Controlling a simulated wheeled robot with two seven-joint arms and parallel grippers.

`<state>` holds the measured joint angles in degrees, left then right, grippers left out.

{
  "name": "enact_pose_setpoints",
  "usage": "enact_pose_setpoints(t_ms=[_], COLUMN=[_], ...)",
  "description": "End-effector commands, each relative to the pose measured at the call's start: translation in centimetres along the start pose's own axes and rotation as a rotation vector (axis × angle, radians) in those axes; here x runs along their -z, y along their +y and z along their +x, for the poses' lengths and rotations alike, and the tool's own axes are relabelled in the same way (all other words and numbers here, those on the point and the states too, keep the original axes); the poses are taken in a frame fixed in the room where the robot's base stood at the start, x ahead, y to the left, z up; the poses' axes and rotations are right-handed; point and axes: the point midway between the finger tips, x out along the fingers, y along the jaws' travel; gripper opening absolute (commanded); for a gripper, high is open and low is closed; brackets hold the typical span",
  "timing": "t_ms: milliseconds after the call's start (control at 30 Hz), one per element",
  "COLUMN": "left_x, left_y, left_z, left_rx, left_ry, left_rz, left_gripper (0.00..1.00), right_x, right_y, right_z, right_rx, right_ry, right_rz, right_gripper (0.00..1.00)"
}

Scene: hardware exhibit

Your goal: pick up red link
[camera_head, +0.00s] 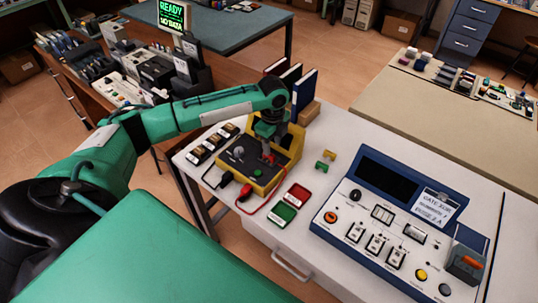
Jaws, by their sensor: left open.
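A small red piece (269,158), which looks like the red link, sits on the dark top panel of the yellow box (284,176). My left gripper (267,150) points down over that panel, with its fingertips right at the red piece. The gripper is open, and its fingers partly hide the red piece. I cannot tell whether the fingers touch it. A yellow link (329,155) and a green link (321,167) lie on the white table to the right of the box. My right gripper is not in view.
A red tray (298,194) and a green tray (284,212) lie in front of the box, near black and red leads. A blue console (398,222) fills the table's right. Binders (304,90) stand behind the box. Small labelled blocks (213,142) line its left.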

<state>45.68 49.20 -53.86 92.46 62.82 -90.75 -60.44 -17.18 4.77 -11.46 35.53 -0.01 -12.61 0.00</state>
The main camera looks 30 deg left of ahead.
Motion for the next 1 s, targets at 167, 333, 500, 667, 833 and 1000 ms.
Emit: enact_pose_setpoints(t_ms=[167, 333, 500, 667, 833, 1000], left_x=[-0.3, -0.2, -0.3, -0.3, -0.3, -0.3], left_y=[0.2, 0.2, 0.2, 0.2, 0.2, 0.2], left_z=[2.6, 4.3, 4.5, 4.5, 4.5, 4.5], left_rx=[-0.004, -0.003, -0.001, -0.001, -0.001, -0.001], left_ry=[-0.001, 0.000, -0.001, -0.001, -0.001, -0.001], left_rz=[0.000, 0.001, 0.001, 0.001, 0.001, 0.001], left_gripper=[0.42, 0.42, 0.42, 0.24, 0.00, 0.00], right_x=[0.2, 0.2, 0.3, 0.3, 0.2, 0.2], right_y=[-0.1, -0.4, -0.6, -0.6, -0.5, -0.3], right_z=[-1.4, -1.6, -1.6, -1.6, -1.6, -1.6], right_rx=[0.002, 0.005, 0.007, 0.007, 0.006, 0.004], right_ry=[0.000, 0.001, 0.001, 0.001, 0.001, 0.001], right_rz=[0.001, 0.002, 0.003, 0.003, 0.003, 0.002], right_gripper=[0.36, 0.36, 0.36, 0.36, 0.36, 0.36])
